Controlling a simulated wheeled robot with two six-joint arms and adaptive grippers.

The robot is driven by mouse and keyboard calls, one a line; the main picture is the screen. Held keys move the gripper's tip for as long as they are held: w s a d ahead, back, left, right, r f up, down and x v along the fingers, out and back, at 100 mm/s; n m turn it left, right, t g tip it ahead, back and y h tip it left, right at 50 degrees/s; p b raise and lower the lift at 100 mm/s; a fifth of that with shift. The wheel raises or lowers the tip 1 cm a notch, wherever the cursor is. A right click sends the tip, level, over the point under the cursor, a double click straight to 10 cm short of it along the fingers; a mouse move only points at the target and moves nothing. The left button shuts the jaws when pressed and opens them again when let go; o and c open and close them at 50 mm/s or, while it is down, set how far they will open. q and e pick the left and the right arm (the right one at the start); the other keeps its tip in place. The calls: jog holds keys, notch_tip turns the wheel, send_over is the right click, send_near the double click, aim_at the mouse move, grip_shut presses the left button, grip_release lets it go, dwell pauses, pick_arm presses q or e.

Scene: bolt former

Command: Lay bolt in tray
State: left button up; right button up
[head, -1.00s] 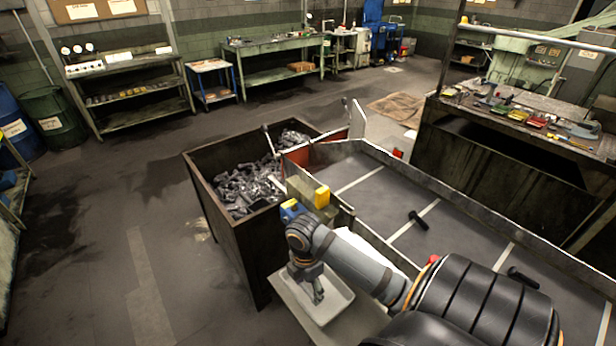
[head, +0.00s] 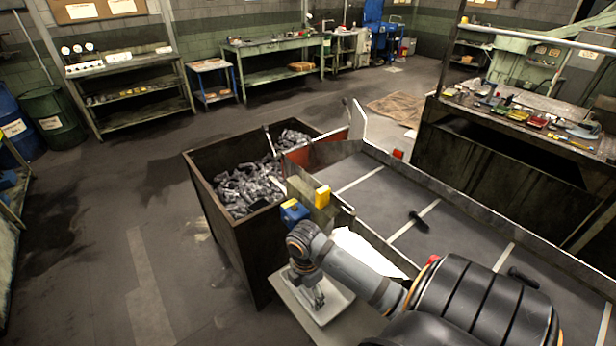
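The pale grey tray (head: 339,305) stands at the lower middle of the head view, beside the dark bin. My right gripper (head: 318,300) points down over the tray, its fingertips low and close to the tray floor. I cannot tell whether its fingers hold a bolt, as they are small and blend with the tray. One dark bolt (head: 418,221) lies on the grey belt near a pale stripe. Another dark bolt (head: 522,277) lies further right on the belt, near my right arm. My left gripper is not in view.
A deep rusty bin (head: 230,228) full of grey metal parts stands left of the tray. The walled belt (head: 375,200) runs behind my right arm. A yellow-and-blue fixture (head: 322,196) sits at the belt's near corner. The floor at left is open.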

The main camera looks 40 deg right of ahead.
jog(key=shift+o, duration=0.6)
jog(key=shift+r, duration=0.25)
notch_tip(320, 180, up, 8)
notch_tip(320, 180, up, 5)
jog(key=p, duration=0.6)
send_over(307, 294)
jog(key=shift+a, duration=0.1)
jog(key=shift+w+f+b, duration=0.1)
jog(key=shift+f+b, duration=0.05)
jog(key=shift+b, duration=0.15)
